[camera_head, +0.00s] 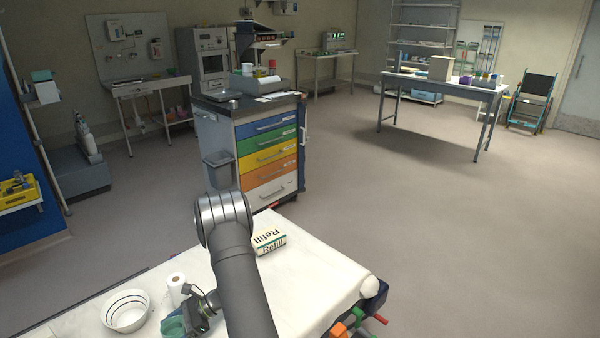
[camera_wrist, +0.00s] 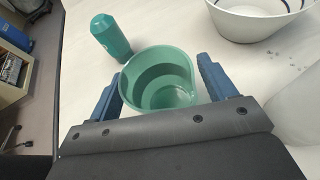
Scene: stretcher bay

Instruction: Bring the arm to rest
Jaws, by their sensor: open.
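My gripper (camera_wrist: 160,72) is open in the wrist view, with one blue finger on each side of a green cup (camera_wrist: 160,90). The cup stands upright on the white surface and looks empty; I cannot tell whether the fingers touch it. In the head view my arm reaches down over the white-covered stretcher (camera_head: 310,285).
A striped white bowl (camera_head: 126,311), a white roll (camera_head: 177,284) and a Refill box (camera_head: 268,241) are on the stretcher. A drawer cart (camera_head: 266,150) stands behind. Open floor lies to the right.

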